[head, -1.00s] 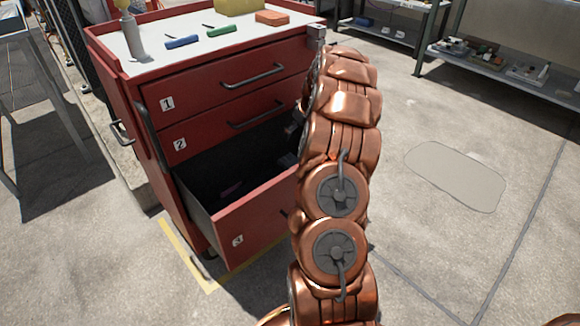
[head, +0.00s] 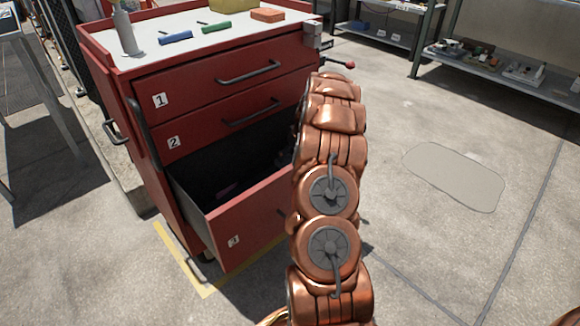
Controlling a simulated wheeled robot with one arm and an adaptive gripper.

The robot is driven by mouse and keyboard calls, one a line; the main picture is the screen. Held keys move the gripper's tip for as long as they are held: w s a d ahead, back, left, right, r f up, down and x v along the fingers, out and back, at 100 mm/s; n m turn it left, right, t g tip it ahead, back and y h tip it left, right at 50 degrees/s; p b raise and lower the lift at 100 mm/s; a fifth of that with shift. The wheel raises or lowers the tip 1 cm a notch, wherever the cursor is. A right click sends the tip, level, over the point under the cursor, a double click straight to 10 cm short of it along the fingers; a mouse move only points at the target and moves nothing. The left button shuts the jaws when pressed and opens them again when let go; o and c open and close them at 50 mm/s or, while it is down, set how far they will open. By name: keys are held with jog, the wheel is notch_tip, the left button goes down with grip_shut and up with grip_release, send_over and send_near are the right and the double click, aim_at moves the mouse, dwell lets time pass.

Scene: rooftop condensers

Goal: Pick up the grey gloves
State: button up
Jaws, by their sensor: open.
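No grey gloves can be made out. The third drawer (head: 246,222) of the red tool cart is pulled open, and its dark inside is partly in shade. A small purplish item (head: 228,190) lies in it, too dim to name. My copper arm rises in front of the drawer's right side and hides that part of it. My gripper cannot be made out; the arm's far end is hidden behind its own links.
The cart top (head: 150,52) holds a grey bottle (head: 126,32), a blue-handled tool (head: 176,38), a green-handled tool (head: 216,27), an orange block (head: 267,15) and a yellow box (head: 232,4). Drawers one and two are shut. Shelves (head: 500,75) stand at the back right. Floor on the right is clear.

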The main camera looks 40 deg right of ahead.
aim_at(288, 161)
jog(key=b+x, duration=0.1)
jog(key=x, duration=0.4)
jog(key=shift+s, duration=0.1)
jog(key=shift+r, duration=0.1)
jog(key=c, duration=1.2)
